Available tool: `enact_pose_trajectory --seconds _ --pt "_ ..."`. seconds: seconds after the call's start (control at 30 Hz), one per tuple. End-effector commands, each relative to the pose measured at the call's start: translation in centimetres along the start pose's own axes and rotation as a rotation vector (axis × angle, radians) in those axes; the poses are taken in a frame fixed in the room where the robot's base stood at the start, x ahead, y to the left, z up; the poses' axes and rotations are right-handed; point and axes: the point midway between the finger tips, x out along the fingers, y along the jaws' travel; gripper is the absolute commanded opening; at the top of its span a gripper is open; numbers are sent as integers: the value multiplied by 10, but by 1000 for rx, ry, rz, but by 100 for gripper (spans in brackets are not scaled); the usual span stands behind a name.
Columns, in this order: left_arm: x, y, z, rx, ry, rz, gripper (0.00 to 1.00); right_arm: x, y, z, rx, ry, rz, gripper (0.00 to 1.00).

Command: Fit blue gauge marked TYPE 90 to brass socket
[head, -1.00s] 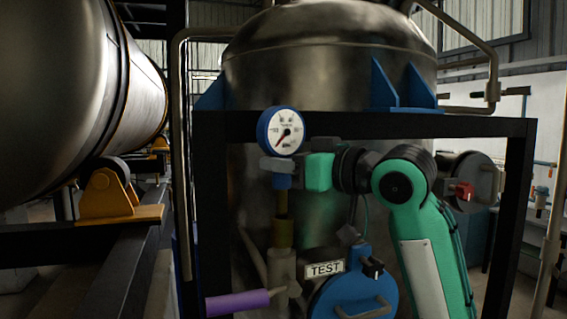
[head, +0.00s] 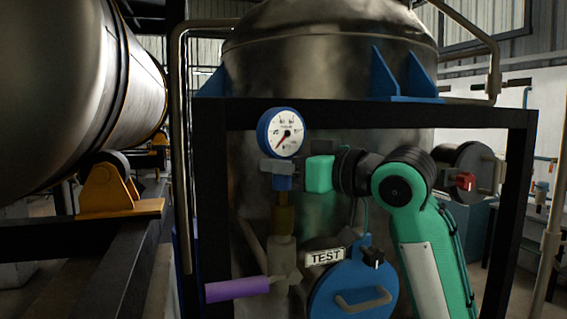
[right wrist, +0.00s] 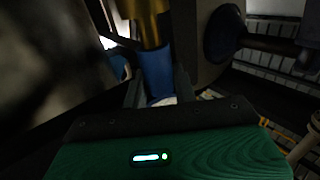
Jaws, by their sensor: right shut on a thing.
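The blue gauge (head: 281,132) has a round white dial with a red needle; its small print is too fine to read. My right gripper (head: 279,167) is shut on the gauge's blue stem just below the dial and holds it upright. The brass socket (head: 283,222) stands directly beneath, in line with the stem. A short, narrower brass part joins the two; I cannot tell how deep the fit is. In the right wrist view the blue stem (right wrist: 156,76) is between the jaws, against the brass (right wrist: 148,28). My left gripper is not in view.
A purple handle (head: 237,289) sticks out left below the socket. A blue round cover (head: 352,290) with a TEST label (head: 325,257) is at lower right. A dark frame (head: 375,115) and a large metal vessel (head: 330,60) stand close behind. A horizontal tank (head: 65,90) is at left.

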Motion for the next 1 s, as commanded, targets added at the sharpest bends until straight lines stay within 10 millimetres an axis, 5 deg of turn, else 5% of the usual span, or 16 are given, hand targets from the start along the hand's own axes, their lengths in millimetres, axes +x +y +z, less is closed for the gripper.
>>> enact_pose_trajectory --seconds 0.97,1.0 --pt "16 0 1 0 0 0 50 0 0 24 -1 2 0 0" --pt "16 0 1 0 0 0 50 0 0 24 -1 2 0 30"
